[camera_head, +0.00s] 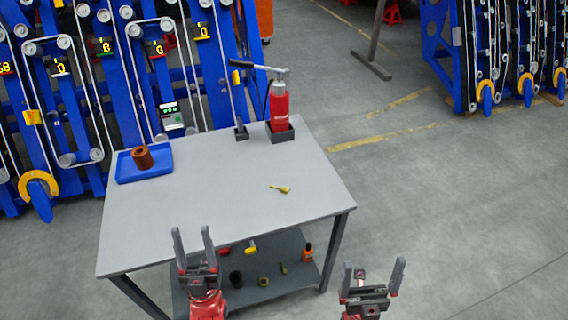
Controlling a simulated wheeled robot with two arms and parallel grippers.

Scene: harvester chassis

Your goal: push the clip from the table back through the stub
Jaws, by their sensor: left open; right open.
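A small yellow clip (283,189) with a thin shank lies flat on the grey table (215,220), right of its middle. I cannot tell which part in view is the stub. My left gripper (192,236) is open and empty, its fingers pointing up at the table's front edge. My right gripper (373,266) is open and empty, right of the table's front right leg. Both are apart from the clip.
A blue tray (126,175) holding a brown bushing (142,157) is at the table's left. A red bottle jack (279,104) stands in a dark holder at the back. Blue machine frames (120,80) stand behind. Several small parts lie on the lower shelf (300,287).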

